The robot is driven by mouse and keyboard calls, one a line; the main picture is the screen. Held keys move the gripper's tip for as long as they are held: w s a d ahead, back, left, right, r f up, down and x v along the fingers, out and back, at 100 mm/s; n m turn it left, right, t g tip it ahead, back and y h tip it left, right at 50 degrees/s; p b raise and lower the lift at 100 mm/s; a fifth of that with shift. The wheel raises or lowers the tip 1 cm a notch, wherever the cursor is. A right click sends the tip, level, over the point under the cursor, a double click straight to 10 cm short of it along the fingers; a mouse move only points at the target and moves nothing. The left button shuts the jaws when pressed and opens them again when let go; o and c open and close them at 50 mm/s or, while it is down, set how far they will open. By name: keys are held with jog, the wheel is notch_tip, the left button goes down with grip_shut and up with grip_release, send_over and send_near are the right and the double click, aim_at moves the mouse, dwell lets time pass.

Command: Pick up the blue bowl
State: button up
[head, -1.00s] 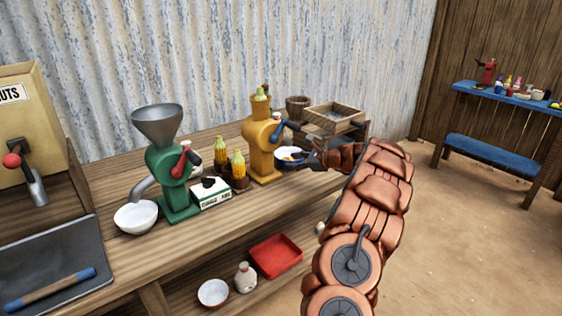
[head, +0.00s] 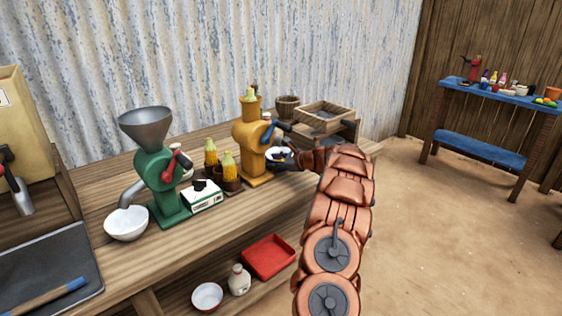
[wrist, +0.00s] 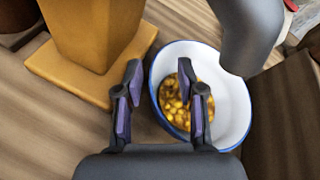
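The blue bowl (wrist: 232,117) is white inside with a blue rim and holds yellow corn kernels (wrist: 178,104). In the head view the bowl (head: 279,151) stands on the wooden bench beside the yellow mill, partly hidden by my gripper (head: 285,160). In the wrist view my gripper (wrist: 160,78) is open. Its left finger is outside the bowl, between the mill base and the rim. Its right finger is over the bowl's inside, so the near-left rim lies between the fingers. I cannot tell whether either finger touches the bowl.
The yellow mill (head: 252,140) stands close left of the bowl; its base (wrist: 60,75) is near my left finger. A grey part (wrist: 253,35) overhangs the bowl's far edge. A wooden sieve box (head: 325,115) stands to the right. Corn cobs (head: 229,168) stand left of the mill.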

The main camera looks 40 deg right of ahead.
grip_shut()
dwell(0.3)
dwell(0.4)
